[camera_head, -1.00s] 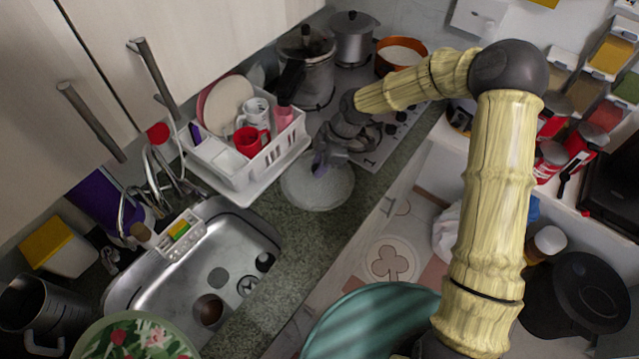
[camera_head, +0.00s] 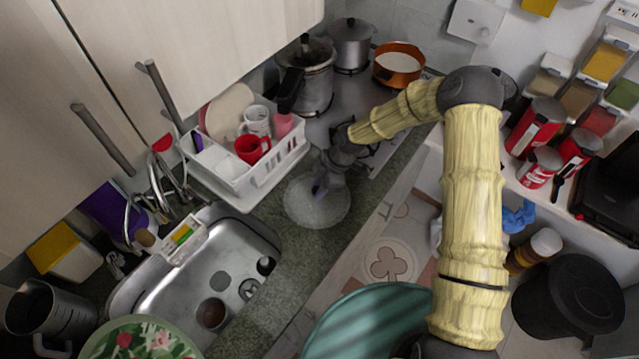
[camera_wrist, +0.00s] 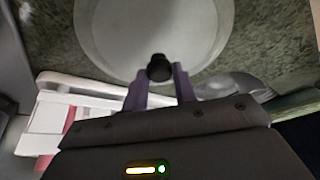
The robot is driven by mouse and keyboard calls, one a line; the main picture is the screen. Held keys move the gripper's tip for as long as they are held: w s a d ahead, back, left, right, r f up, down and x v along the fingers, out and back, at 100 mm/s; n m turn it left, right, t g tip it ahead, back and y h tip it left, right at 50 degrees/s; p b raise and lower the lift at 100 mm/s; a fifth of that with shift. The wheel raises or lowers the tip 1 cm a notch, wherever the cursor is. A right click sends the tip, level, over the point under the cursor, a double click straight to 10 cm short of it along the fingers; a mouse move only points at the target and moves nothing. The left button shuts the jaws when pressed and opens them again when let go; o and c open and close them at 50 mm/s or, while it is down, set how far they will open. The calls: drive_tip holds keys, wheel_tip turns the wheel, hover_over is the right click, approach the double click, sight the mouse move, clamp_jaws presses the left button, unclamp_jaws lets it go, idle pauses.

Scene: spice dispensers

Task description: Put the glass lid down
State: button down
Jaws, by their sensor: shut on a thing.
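The round glass lid (camera_head: 322,207) is over the dark green counter between the dish rack and the counter's front edge. It looks level; I cannot tell whether it touches the counter. The pale lid disc (camera_wrist: 150,30) fills the upper middle there.
A white dish rack (camera_head: 262,180) with a red mug and plates stands close to the left. A steel sink (camera_head: 200,270) lies to the lower left. The stove with pots and an orange pan (camera_head: 399,62) is behind. Speckled counter (camera_head: 275,290) is bare toward the front.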

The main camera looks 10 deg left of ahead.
drive_tip(key=c, duration=1.1)
unclamp_jaws()
drive_tip(key=shift+r, duration=0.1)
drive_tip(key=b+v, duration=0.4)
drive_tip(key=v, duration=0.8)
drive_tip(key=shift+d, duration=0.1)
